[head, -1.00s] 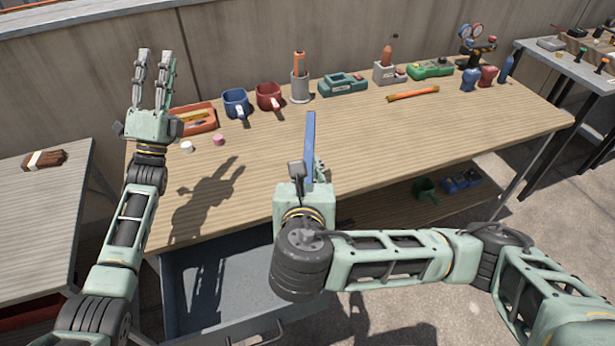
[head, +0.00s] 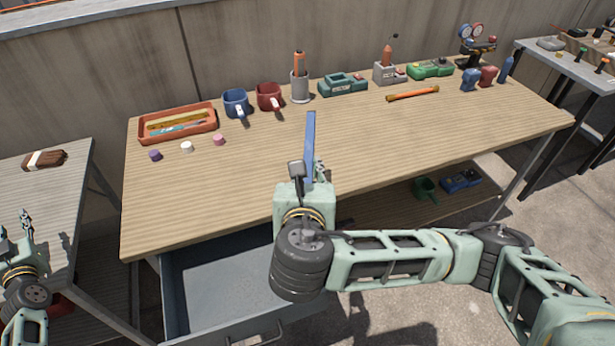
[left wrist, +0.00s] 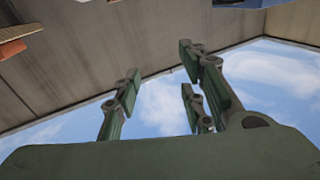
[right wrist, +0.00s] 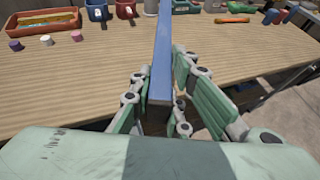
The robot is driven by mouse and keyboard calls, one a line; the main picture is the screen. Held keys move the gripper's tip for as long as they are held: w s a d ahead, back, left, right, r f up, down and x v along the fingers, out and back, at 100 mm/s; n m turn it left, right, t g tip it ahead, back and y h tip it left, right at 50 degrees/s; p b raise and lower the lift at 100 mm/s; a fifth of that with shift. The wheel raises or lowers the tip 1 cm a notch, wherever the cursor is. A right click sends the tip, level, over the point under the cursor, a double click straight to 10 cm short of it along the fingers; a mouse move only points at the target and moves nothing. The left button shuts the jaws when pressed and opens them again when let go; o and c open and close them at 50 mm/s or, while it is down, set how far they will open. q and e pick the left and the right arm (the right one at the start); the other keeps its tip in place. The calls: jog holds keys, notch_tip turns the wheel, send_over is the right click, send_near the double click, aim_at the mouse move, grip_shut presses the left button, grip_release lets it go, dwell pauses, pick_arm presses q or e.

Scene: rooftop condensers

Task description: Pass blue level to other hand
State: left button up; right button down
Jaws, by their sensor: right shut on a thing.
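The blue level (head: 310,146) is a long, narrow blue bar held above the front middle of the workbench. My right gripper (head: 309,172) is shut on it near its lower end. In the right wrist view the level (right wrist: 162,60) runs up and away from between the fingers of my right gripper (right wrist: 160,98). My left gripper (head: 14,222) is low at the left edge of the head view, over the side table and well apart from the level. In the left wrist view its fingers (left wrist: 160,90) are spread, with nothing between them.
The workbench (head: 240,190) has an open drawer (head: 215,285) below its front. An orange tray (head: 207,125), a blue mug (head: 236,103) and a red mug (head: 268,96) stand at the back. A brown brush (head: 44,160) lies on the side table (head: 62,195). The bench's middle is mostly clear.

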pick_arm(q)
jog(key=s+a+n+g, duration=0.3)
jog(key=s+a+n, duration=0.75)
jog(key=s, duration=0.65)
jog(key=s+f+g+h, duration=0.1)
jog(key=s+f, duration=0.2)
jog(key=f, duration=0.4)
pick_arm(e)
jog(key=shift+s, duration=0.1)
pick_arm(q)
jog(key=s+d+f+m+g+h, duration=0.2)
jog(key=s+d+f+m+h, duration=0.15)
jog(key=d+f, duration=1)
jog(key=s+d+f+m+g+h, duration=0.2)
jog(key=s+d+f+m+g, duration=0.15)
jog(key=d+f, duration=1)
jog(key=s+d+f+m+g+h, duration=0.2)
jog(key=s+d+f+m, duration=0.4)
jog(key=s+d+f, duration=0.3)
jog(key=s+d+f+m+g+h, duration=0.2)
jog(key=s+d+f+m, duration=0.4)
jog(key=d, duration=1.2)
jog(key=s+f, duration=0.3)
jog(key=shift+s+d, duration=0.2)
jog(key=shift+d, duration=0.05)
